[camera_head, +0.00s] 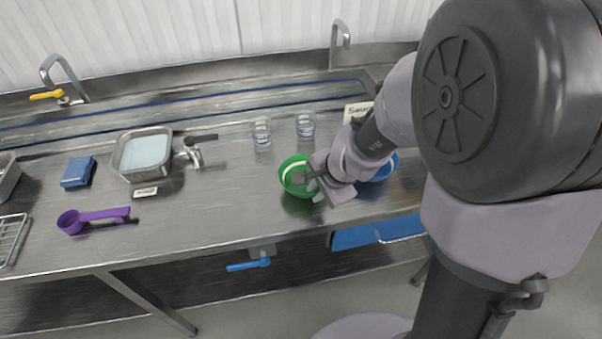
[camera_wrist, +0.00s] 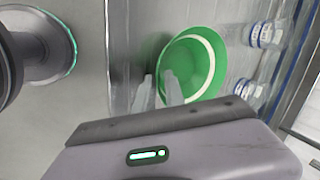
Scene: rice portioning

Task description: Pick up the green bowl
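The green bowl (camera_head: 285,172) stands on the steel counter in the head view, with a white band inside. It also shows in the wrist view (camera_wrist: 213,75), seen from above. My gripper (camera_head: 316,183) is at the bowl's right front side in the head view. In the wrist view my gripper's two fingertips (camera_wrist: 158,82) stand apart at the bowl's near-left rim. One finger overlaps the bowl's inside and the other lies just outside the rim in the picture. I cannot tell whether they touch it.
A blue bowl (camera_head: 386,169) is partly hidden behind my arm. Two clear cups (camera_head: 261,131) and (camera_head: 305,125) stand behind the green bowl. A steel pan (camera_head: 122,158), a purple scoop (camera_head: 90,219) and a blue cloth (camera_head: 77,172) lie left.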

